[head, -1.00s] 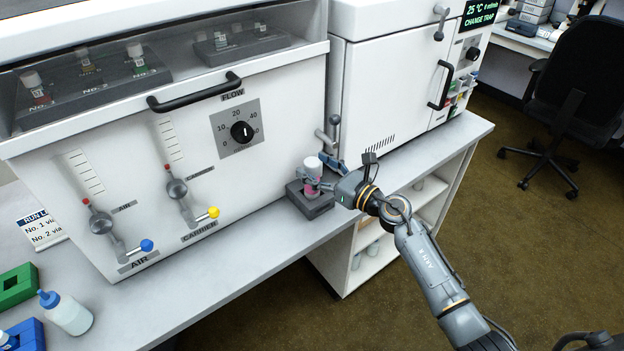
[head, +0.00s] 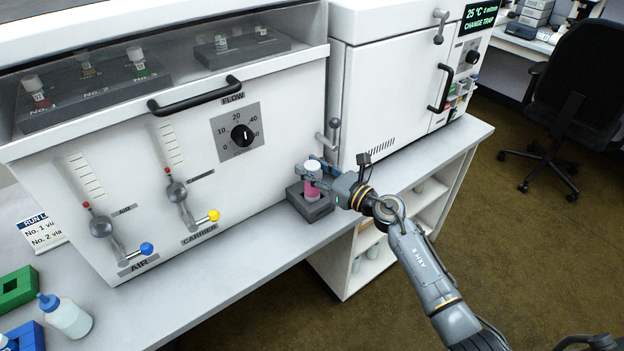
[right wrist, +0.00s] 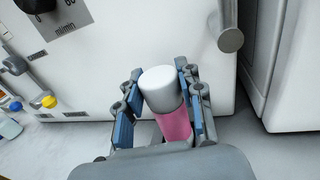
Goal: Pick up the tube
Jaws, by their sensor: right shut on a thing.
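The tube (head: 312,180) has a white cap and a pink body. It stands upright in a dark grey block holder (head: 311,208) on the bench, in front of the gap between the two white instruments. My right gripper (head: 313,176) is shut on the tube near its upper part. In the right wrist view the tube (right wrist: 168,98) sits between the blue pads of the gripper (right wrist: 160,100); its lower end is hidden by the gripper body. I cannot tell whether the tube's foot is clear of the holder. My left gripper is not in view.
A metal lever (head: 328,140) projects from the left instrument just behind the tube. The oven-like instrument (head: 395,90) stands to the right. A squeeze bottle (head: 66,315) and green block (head: 16,288) are at the lower left. The bench front between is clear.

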